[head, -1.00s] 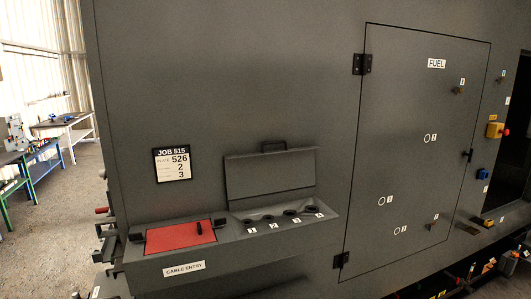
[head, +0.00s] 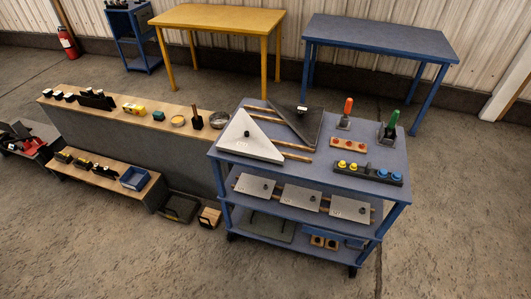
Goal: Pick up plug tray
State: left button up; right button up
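A blue cart (head: 226,178) stands right of centre in the head view. On its top, near the front right edge, lies a long dark tray (head: 375,176) with yellow and blue round pieces in it. Just behind it is a small wooden tray (head: 348,145) with red round pieces. Both look like trays of plugs; I cannot tell which one is the plug tray. Neither of my grippers is in view.
The cart top also holds a white triangular plate (head: 248,139), a dark plate (head: 297,124), an orange-handled tool (head: 347,112) and a green-handled tool (head: 389,127). Grey plates (head: 301,197) lie on its shelf. A long bench (head: 75,104) stands left. Open floor lies in front.

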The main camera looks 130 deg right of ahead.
aim_at(367, 173)
jog(key=z, duration=5.45)
jog(key=i+l+u, duration=0.15)
jog(key=i, duration=0.15)
